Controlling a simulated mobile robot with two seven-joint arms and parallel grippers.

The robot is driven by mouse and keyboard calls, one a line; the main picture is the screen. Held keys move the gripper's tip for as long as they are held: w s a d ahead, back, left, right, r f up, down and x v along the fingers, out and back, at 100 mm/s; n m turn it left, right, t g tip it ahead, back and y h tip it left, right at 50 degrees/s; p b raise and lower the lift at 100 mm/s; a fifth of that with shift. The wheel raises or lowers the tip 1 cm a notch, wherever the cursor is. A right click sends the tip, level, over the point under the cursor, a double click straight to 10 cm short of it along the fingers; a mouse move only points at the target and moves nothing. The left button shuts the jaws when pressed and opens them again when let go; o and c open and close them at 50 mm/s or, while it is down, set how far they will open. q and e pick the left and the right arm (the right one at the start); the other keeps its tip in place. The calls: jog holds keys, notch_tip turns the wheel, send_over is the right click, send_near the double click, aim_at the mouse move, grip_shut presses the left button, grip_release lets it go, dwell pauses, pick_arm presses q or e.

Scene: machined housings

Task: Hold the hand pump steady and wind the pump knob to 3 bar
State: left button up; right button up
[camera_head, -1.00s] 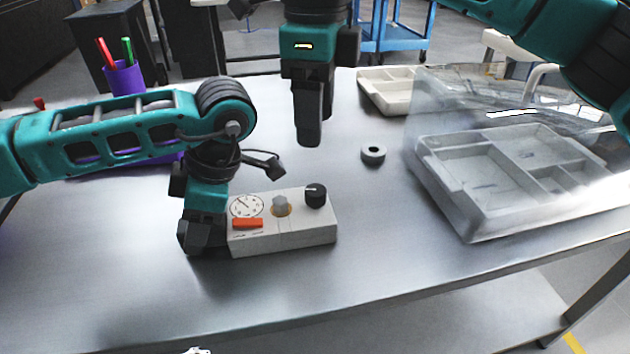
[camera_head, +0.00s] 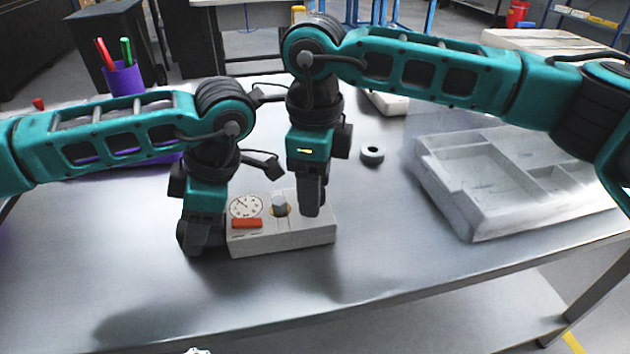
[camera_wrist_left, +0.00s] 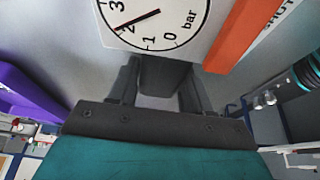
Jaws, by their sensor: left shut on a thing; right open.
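The hand pump (camera_head: 285,239) is a pale grey box on the metal table, with a round gauge (camera_head: 245,206), an orange bar (camera_head: 247,223) and a grey knob on an orange ring (camera_head: 280,205). My left gripper (camera_head: 203,240) is shut on the pump's left end. In the left wrist view the gauge (camera_wrist_left: 181,28) is cut off at the top; its needle lies by the 2 mark. My right gripper (camera_head: 312,205) is open, pointing down at the pump's right part. It hides the black knob there; whether it touches the knob I cannot tell.
A pale compartment tray (camera_head: 455,190) stands on the right, with another tray (camera_head: 388,104) behind. A purple cup with pens (camera_head: 124,78) stands at the back left. The table front is clear.

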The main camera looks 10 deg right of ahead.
jog(key=shift+c, duration=0.3)
jog(key=c, duration=1)
jog(key=shift+m, duration=3.3)
jog(key=o, duration=1.1)
jog(key=shift+c, duration=0.2)
jog(key=shift+r, duration=0.1)
